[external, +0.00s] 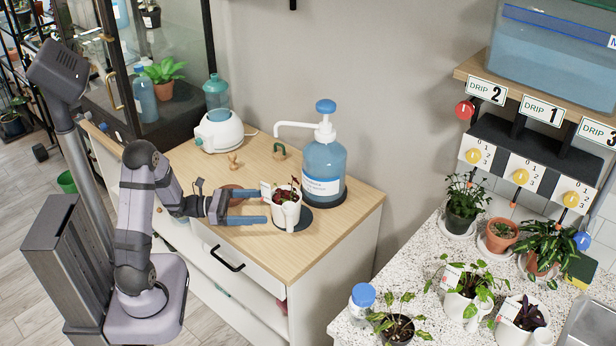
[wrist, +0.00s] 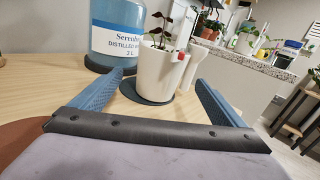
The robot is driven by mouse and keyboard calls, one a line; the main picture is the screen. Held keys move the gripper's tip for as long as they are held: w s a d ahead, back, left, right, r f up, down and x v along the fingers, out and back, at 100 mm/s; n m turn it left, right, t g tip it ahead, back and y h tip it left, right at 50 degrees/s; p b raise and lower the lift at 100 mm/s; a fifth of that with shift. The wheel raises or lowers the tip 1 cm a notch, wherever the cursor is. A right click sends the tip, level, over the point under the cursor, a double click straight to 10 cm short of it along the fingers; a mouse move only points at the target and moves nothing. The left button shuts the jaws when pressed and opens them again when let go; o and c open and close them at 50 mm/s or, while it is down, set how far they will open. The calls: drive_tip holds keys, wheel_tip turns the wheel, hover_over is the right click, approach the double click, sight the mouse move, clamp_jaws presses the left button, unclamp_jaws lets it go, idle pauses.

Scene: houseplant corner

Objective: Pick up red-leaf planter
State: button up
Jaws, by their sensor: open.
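The red-leaf planter (external: 286,211) is a white pot with dark red leaves and a small tag. It stands upright on a dark round mat (external: 300,224) on the wooden cabinet top. My gripper (external: 268,210) is open, with its two blue fingers pointing at the pot. In the wrist view the planter (wrist: 157,74) stands ahead, between the lines of the two fingers (wrist: 158,92). The fingertips look close to the pot. I cannot tell whether they touch it.
A large blue pump bottle (external: 323,168) stands on its own dark mat just behind the planter. A white and teal device (external: 218,130) and small items are farther back. The cabinet's front edge (external: 335,236) is near. A speckled counter (external: 400,275) holds several potted plants.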

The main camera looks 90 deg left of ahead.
sight(275, 207)
drive_tip(key=shift+w+d, duration=0.2)
drive_tip(key=shift+w, duration=2.35)
drive_tip(key=c, duration=1.5)
drive_tip(key=shift+r, duration=0.1)
drive_tip(key=shift+r, duration=0.1)
wheel_tip(275, 207, up, 10)
drive_tip(key=shift+f+p, duration=0.1)
drive_tip(key=shift+p, duration=0.9)
